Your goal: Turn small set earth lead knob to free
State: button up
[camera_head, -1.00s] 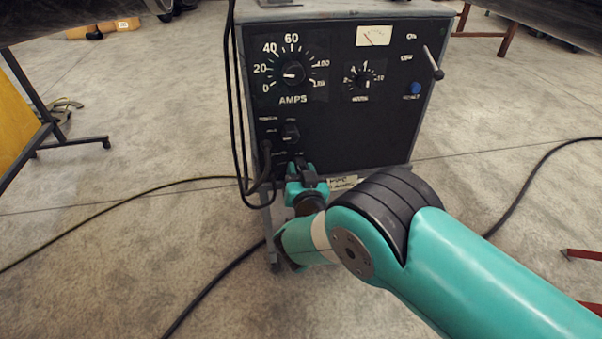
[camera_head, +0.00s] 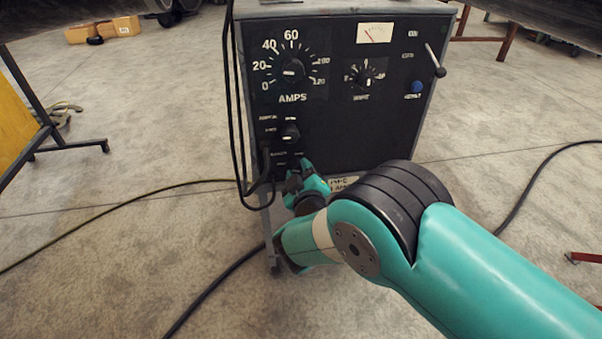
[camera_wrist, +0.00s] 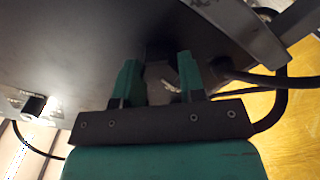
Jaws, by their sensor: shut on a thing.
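The black-fronted welding set (camera_head: 340,120) stands upright, with a large AMPS dial (camera_head: 292,70) at its upper left. My gripper (camera_head: 299,168) is at the lower left of the panel. In the wrist view, its two green fingers (camera_wrist: 160,82) stand on either side of a dark knob-like part (camera_wrist: 160,52) on the panel, and they are shut on it. The fingers and wrist hide most of this part in the head view. A small black knob (camera_head: 290,132) shows just above my gripper. The setting of the gripped knob cannot be read.
Black cables (camera_head: 243,120) hang down the left side of the set and plug in close to my gripper; a cable (camera_wrist: 260,80) also shows beside the fingers in the wrist view. A lever (camera_head: 437,62) sticks out at the upper right. Open concrete floor (camera_head: 120,220) lies around.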

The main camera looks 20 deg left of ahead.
jog(key=shift+d+f+n, duration=0.1)
jog(key=shift+n, duration=1.6)
jog(key=o, duration=0.9)
jog(key=shift+n, duration=0.3)
